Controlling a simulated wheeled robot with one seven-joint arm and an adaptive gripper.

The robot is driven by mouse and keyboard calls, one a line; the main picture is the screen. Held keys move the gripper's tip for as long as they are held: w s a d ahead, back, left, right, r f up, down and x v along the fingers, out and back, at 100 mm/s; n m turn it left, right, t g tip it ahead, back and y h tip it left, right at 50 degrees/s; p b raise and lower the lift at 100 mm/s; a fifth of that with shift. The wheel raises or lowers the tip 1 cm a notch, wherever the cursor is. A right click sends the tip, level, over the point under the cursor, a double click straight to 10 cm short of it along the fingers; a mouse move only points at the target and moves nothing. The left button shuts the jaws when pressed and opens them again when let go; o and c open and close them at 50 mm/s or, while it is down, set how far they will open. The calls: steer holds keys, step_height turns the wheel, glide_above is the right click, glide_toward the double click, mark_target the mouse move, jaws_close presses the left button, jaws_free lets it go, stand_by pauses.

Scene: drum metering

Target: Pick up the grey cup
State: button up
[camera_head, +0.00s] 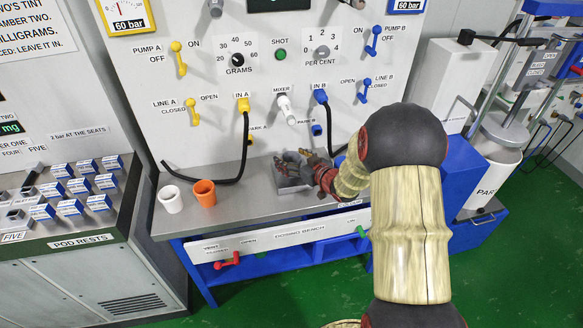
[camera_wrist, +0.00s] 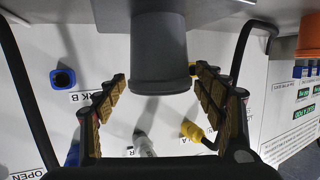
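The grey cup (camera_wrist: 160,50) shows in the wrist view, which appears upside down, with its rim towards the middle of the picture. My gripper (camera_wrist: 160,76) is open, one finger on each side of the cup. Narrow gaps show between the cup and both fingers. In the head view my gripper (camera_head: 303,163) is low over the steel bench (camera_head: 240,208), by a shallow grey tray (camera_head: 290,184). I cannot pick out the grey cup clearly there, behind my gripper and arm.
A white cup (camera_head: 171,200) and an orange cup (camera_head: 205,194) stand left on the bench. Black hoses hang from IN A (camera_head: 243,104) and IN B (camera_head: 320,96) on the panel behind. A red lever (camera_head: 228,261) is below the bench front.

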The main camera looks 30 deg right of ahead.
steer(key=shift+c, duration=1.2)
steer(key=c, duration=1.1)
